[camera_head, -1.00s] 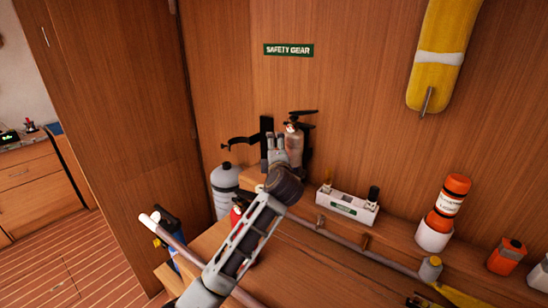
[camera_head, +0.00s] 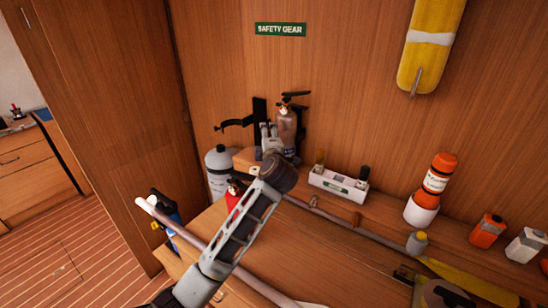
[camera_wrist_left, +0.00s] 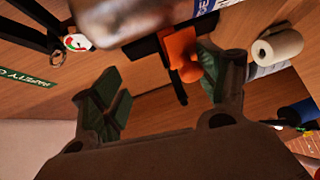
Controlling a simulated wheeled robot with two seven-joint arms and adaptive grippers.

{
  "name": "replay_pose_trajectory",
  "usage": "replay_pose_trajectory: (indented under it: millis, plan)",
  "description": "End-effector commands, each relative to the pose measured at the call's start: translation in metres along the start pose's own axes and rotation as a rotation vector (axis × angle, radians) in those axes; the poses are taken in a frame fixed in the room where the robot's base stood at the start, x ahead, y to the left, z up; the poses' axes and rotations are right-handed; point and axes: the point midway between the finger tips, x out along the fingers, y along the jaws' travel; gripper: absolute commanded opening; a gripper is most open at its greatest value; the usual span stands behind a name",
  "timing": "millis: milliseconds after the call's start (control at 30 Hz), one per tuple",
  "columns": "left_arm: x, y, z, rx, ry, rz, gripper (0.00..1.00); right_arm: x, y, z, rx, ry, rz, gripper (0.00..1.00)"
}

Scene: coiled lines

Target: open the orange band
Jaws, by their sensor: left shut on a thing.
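A metallic fire extinguisher (camera_head: 287,126) stands upright against the wall beside a black bracket (camera_head: 259,110). A black curved arm (camera_head: 234,123) sticks out from the bracket to the left. My left gripper (camera_head: 268,134) is just left of the extinguisher's body. In the left wrist view the orange band piece (camera_wrist_left: 181,52) shows between my left gripper's (camera_wrist_left: 160,88) green-padded fingers, against the right finger. The extinguisher's body (camera_wrist_left: 135,18) crosses the top of that view. The band is hidden in the head view. My right gripper is not in view.
A grey cylinder (camera_head: 219,168) and a red bottle (camera_head: 234,195) stand by the bench. A white holder (camera_head: 338,188) and an orange-and-white stack (camera_head: 433,187) are to the right. A long pole (camera_head: 185,236) lies across the front.

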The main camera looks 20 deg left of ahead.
Motion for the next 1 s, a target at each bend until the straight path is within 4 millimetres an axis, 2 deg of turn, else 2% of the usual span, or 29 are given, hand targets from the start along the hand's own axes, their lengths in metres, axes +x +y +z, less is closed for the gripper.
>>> replay_pose_trajectory:
  millis: [33, 433, 467, 533, 800, 1000]
  plan:
    - [-0.009, 0.025, 0.0, -0.021, -0.009, 0.043, 0.55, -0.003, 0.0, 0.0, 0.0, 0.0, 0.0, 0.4]
    - [-0.026, 0.023, 0.0, -0.02, -0.009, 0.043, 0.6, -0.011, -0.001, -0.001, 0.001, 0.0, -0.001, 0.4]
    - [-0.027, 0.022, 0.0, -0.02, -0.009, 0.043, 0.59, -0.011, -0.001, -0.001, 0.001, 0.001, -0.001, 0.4]
    - [-0.029, 0.021, 0.0, -0.019, -0.008, 0.041, 0.4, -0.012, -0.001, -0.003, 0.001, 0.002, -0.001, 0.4]
    - [-0.04, 0.014, 0.001, -0.015, -0.008, 0.031, 0.4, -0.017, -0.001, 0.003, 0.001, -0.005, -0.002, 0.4]
    - [-0.048, 0.012, 0.001, -0.014, -0.008, 0.03, 0.4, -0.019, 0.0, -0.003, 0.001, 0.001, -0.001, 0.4]
